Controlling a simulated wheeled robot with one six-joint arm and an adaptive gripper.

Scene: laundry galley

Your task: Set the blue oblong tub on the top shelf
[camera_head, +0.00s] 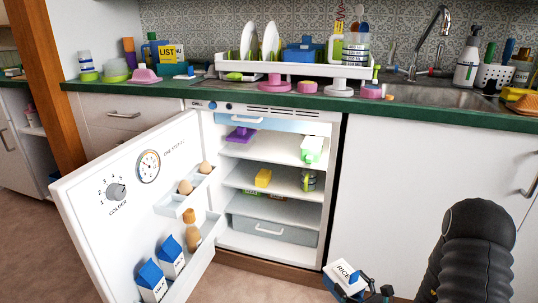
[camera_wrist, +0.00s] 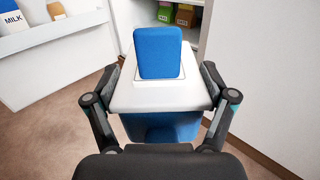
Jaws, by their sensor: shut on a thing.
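The blue oblong tub (camera_wrist: 160,128) has a white lid (camera_wrist: 125,96) with a blue raised block on top. My gripper (camera_wrist: 160,105) is shut on it, with one finger on each side. In the head view the tub's white face (camera_head: 341,274) reads RICE, low in front of the open fridge at the bottom of the picture; my gripper (camera_head: 362,292) shows partly there, cut off by the edge. The fridge's top shelf (camera_head: 268,150) holds a purple item (camera_head: 240,134) at left and a white-and-green item (camera_head: 311,148) at right, with bare room between them.
The fridge door (camera_head: 125,205) stands open to the left, its racks holding milk cartons (camera_head: 171,257) and eggs. Lower shelves hold a yellow block (camera_head: 263,177) and a jar (camera_head: 309,181). A white cabinet front (camera_head: 425,170) stands right of the fridge. The green-edged counter (camera_head: 420,115) above is crowded.

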